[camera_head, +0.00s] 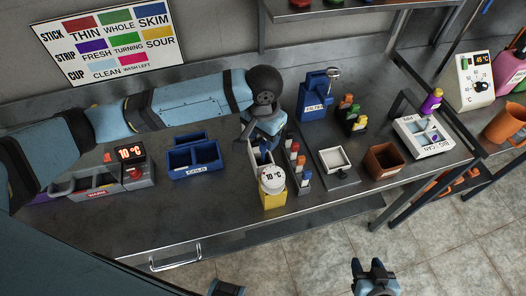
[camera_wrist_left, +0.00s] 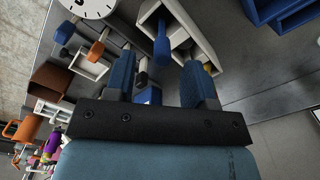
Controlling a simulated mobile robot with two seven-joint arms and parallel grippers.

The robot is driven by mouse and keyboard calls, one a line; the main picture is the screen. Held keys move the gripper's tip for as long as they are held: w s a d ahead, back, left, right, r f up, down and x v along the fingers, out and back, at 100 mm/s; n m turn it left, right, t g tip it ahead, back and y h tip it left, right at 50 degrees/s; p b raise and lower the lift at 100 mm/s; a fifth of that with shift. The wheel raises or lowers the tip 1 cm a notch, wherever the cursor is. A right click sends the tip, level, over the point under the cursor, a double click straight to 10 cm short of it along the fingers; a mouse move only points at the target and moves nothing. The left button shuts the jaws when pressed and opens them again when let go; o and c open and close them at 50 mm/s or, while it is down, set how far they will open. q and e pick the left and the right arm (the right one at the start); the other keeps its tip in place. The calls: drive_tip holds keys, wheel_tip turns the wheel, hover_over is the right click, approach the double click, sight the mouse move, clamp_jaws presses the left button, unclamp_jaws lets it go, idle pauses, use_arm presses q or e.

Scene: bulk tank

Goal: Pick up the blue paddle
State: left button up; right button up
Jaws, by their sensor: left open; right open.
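A blue paddle (camera_wrist_left: 162,48) stands in a white-walled holder (camera_wrist_left: 205,42) in the left wrist view. My left gripper (camera_wrist_left: 158,78) is open above the holder, with the paddle's blue end in line with the gap between its fingers. In the head view my left gripper (camera_head: 264,130) hangs over the holder and mostly hides the paddle. My right gripper (camera_head: 375,275) is open and empty, low over the floor in front of the table.
A white tray (camera_head: 336,159) is further right.

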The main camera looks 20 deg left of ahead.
sight(263, 149)
use_arm(q)
drive_tip(key=shift+w+a+f+p, duration=0.1)
drive_tip(key=shift+f+p, duration=0.05)
drive_tip(key=shift+f, duration=1.4)
drive_tip(key=shift+w+a+f+p, duration=0.1)
drive_tip(key=shift+f+p, duration=0.05)
drive_tip(key=shift+f, duration=1.4)
clamp_jaws()
